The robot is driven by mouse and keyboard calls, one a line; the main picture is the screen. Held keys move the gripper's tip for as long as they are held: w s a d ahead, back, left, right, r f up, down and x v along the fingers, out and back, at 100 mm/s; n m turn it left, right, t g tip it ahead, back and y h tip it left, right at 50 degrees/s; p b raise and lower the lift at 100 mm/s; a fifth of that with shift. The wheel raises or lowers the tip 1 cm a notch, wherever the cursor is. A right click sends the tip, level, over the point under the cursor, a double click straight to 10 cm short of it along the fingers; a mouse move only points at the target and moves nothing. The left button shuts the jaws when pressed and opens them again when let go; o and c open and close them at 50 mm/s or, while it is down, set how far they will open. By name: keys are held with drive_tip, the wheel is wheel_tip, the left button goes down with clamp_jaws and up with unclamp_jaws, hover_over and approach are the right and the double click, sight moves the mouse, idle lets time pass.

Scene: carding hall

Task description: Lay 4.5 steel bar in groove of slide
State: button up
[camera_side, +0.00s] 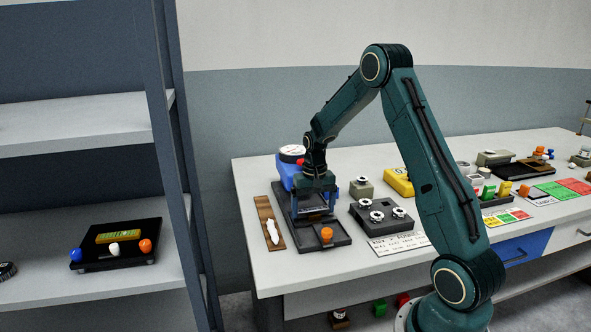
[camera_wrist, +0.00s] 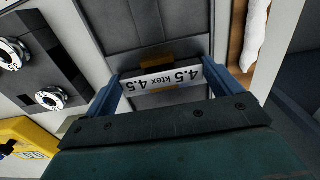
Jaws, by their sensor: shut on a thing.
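A bar with a white label reading 4.5 ktex (camera_wrist: 162,79) is held crosswise between the two blue fingers of my gripper (camera_wrist: 163,82). A dark slide (camera_wrist: 150,28) with panel lines lies beneath it in the wrist view. Small brown patches (camera_wrist: 157,59) show on either side of the bar; I cannot tell what they belong to. In the side view my gripper (camera_side: 316,208) is over the dark slide (camera_side: 343,239), which has an orange knob (camera_side: 326,235) at its front. The bar is hard to make out there. The groove, and whether the bar touches the slide, cannot be told.
A blue device with a white dial (camera_side: 291,153) stands right behind my gripper. A wooden board (camera_side: 265,212) with a white sliver (camera_side: 272,232) lies left of the slide. A dark block with silver knobs (camera_side: 380,216) stands close on the right, with a printed card (camera_side: 399,243) in front.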

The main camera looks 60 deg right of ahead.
sight(313, 210)
drive_tip(key=shift+f, duration=0.15)
drive_tip(key=o, duration=0.9)
drive_tip(key=shift+o, duration=0.2)
wheel_tip(313, 210, up, 12)
idle(0.4)
